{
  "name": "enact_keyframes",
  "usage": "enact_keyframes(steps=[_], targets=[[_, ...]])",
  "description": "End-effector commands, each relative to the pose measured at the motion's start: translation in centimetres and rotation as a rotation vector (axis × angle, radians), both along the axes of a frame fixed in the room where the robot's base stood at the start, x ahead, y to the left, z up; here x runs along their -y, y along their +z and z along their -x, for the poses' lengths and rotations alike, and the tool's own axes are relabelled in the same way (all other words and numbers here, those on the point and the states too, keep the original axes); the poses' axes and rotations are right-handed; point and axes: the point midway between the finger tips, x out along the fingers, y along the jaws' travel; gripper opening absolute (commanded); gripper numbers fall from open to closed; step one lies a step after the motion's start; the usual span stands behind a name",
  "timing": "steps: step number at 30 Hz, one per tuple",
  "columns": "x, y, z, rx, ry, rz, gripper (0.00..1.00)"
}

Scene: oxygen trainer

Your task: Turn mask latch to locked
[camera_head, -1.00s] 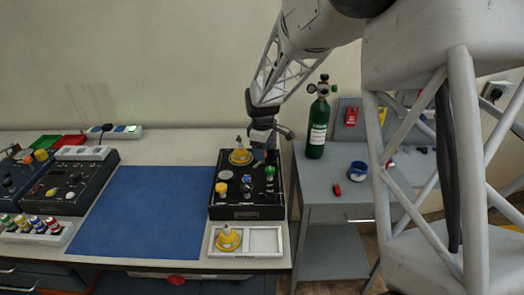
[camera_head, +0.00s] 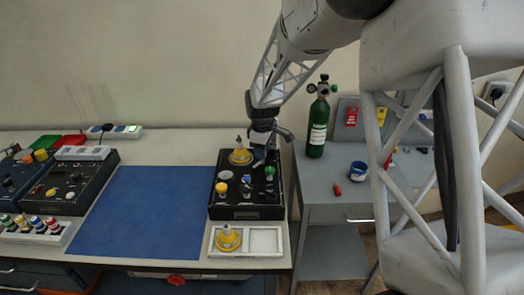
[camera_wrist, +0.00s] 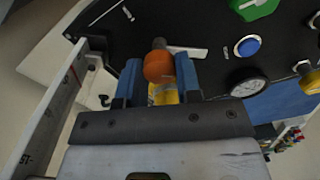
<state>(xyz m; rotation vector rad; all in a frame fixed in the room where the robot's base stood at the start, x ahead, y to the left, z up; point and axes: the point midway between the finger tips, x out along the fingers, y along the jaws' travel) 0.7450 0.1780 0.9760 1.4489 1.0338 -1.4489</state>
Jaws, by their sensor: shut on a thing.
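The black trainer panel (camera_head: 230,212) stands at the right end of the white bench, with coloured knobs and a yellow mask (camera_head: 240,156) at its back. My gripper (camera_head: 260,160) points down at the panel's back right part, beside that mask. In the wrist view my gripper (camera_wrist: 158,75) has its two blue fingers on either side of an orange ball knob (camera_wrist: 158,67), shut on it. A short grey stub (camera_wrist: 185,52) shows behind the knob, next to a white mark on the panel. The knob appears to be the latch handle; its locked or unlocked position cannot be read.
A green knob (camera_wrist: 252,7), a blue button (camera_wrist: 248,46) and a round gauge (camera_wrist: 246,84) are close by on the panel. A white tray (camera_head: 264,254) with another yellow mask (camera_head: 228,239) lies in front. A green cylinder (camera_head: 317,128) stands to the right.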

Motion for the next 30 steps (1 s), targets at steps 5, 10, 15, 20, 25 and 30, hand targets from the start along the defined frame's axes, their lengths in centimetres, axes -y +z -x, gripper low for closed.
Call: enact_keyframes(steps=[5,10,15,20,25,30], targets=[[-0.01,-0.02,-0.01,0.000,-0.051,0.000,0.08],[-0.01,0.02,-0.07,0.001,-0.145,-0.001,0.08],[0.00,0.01,-0.04,0.001,-0.275,0.000,0.08],[0.01,0.06,-0.08,0.001,-0.413,-0.001,0.08],[0.02,0.01,-0.11,0.001,-0.555,-0.001,0.08],[0.03,0.04,-0.12,0.001,-0.669,-0.001,0.08]])
